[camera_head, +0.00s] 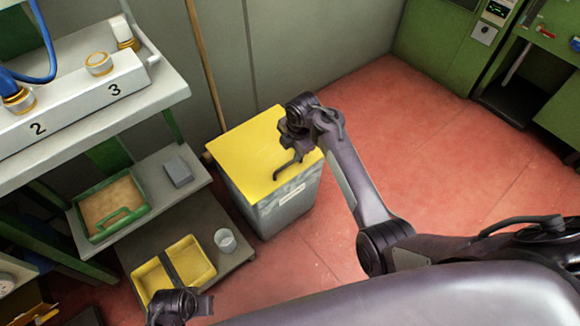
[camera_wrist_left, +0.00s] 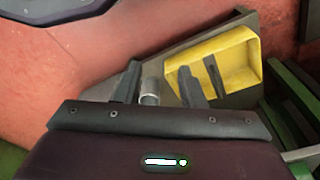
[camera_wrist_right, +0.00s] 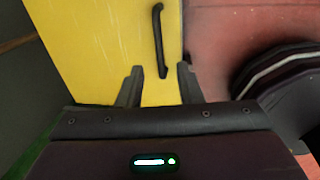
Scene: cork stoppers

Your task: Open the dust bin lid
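The dust bin (camera_head: 284,208) is a grey box with a flat yellow lid (camera_head: 238,148), which lies shut on top. A black bar handle (camera_head: 287,170) sits near the lid's right part. In the right wrist view the handle (camera_wrist_right: 158,38) stands upright in the picture on the yellow lid (camera_wrist_right: 105,45). My right gripper (camera_head: 294,148) is over the lid, close to the handle. Its fingers (camera_wrist_right: 160,85) are apart and empty, with the handle's near end just ahead of them. My left gripper (camera_wrist_left: 158,84) is open and empty, at the bottom of the head view.
A low shelf at left holds a yellow divided tray (camera_head: 190,260) and a clear cup (camera_head: 225,240). Above it are a green-rimmed cork tray (camera_head: 97,225) and a grey block (camera_head: 178,172). A wooden pole (camera_head: 205,68) leans behind the bin. Red floor (camera_head: 420,130) right of the bin is clear.

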